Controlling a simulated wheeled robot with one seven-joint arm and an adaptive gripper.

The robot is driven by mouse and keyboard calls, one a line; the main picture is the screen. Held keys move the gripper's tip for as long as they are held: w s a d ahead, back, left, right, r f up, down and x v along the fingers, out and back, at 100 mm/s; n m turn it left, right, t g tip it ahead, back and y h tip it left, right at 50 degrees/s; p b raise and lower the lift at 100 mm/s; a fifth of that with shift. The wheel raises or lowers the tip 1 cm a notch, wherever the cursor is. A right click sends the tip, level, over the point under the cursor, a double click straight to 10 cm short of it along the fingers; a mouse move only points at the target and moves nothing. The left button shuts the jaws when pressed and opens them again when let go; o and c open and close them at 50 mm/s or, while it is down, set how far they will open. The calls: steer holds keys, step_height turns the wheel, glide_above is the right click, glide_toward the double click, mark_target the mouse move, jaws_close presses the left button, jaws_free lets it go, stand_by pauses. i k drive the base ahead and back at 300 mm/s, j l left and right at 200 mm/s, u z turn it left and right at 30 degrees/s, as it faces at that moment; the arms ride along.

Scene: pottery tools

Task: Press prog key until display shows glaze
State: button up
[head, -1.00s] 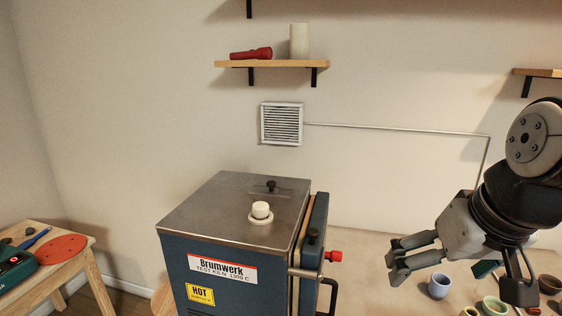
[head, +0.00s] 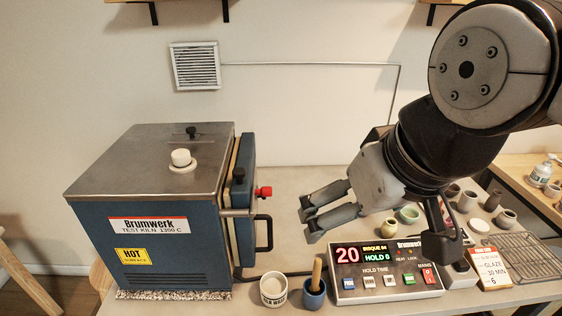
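The kiln controller (head: 345,258) is a white box on the table, at the lower right of centre in the head view. Its display (head: 362,253) shows a red 20, with BISQUE 04 in green and HOLD 0 below it. The key labels are too small to read surely. My gripper (head: 308,224) is open and empty, its fingers pointing left, above and behind the controller's left end. It touches no key.
The blue kiln (head: 85,240) stands on the left, with a handle and red knob on its right side. A white cup (head: 273,291) and a blue mortar (head: 314,298) stand left of the controller. A card (head: 491,267) reading GLAZE, 10 MIN, 6 and a wire rack (head: 530,255) are right.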

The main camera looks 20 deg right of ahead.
mark_target(349, 283)
steer(key=z, duration=0.45)
steer(key=i, duration=0.1)
steer(key=k+j+z, duration=0.8)
steer(key=k+z, duration=0.35)
steer(key=k, duration=0.25)
